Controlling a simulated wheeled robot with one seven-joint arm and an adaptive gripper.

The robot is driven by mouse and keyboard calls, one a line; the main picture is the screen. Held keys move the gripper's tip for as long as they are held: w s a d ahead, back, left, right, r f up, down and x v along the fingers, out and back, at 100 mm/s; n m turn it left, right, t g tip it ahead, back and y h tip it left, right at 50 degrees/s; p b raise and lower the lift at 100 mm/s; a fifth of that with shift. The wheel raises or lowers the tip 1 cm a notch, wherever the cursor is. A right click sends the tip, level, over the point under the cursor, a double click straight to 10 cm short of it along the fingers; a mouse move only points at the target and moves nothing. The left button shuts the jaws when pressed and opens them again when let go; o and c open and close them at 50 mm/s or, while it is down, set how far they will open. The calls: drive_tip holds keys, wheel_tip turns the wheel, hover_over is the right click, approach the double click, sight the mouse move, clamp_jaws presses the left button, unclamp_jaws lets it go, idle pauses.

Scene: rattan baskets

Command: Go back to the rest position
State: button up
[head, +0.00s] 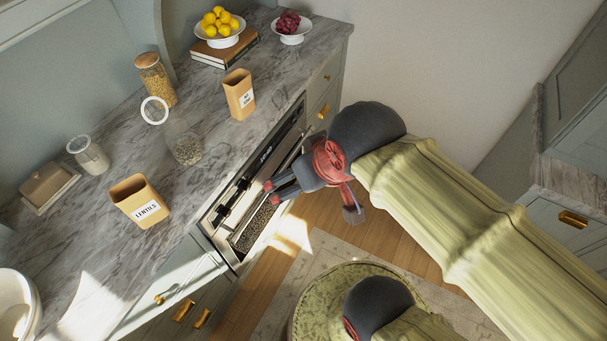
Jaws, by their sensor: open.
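A tan box labelled LENTILS (136,191) stands on the marble counter (95,235), left of my gripper. A second tan labelled box (239,98) stands farther back. A glass jar (186,142) with dark contents at its bottom is between them.
A lidded jar (153,75), a small white-contents jar (93,158), a butter dish (47,187) and a white bowl (20,305) are on the counter. Lemons (219,20) sit in a stand on books (222,53), beside a red fruit bowl (291,28). Cabinets (575,205) stand right.

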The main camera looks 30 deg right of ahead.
wheel_tip(320, 180, down, 5)
drive_tip(key=b, duration=0.5)
drive_tip(key=shift+w+r, duration=0.1)
drive_tip(key=shift+a, duration=0.15)
idle(0.3)
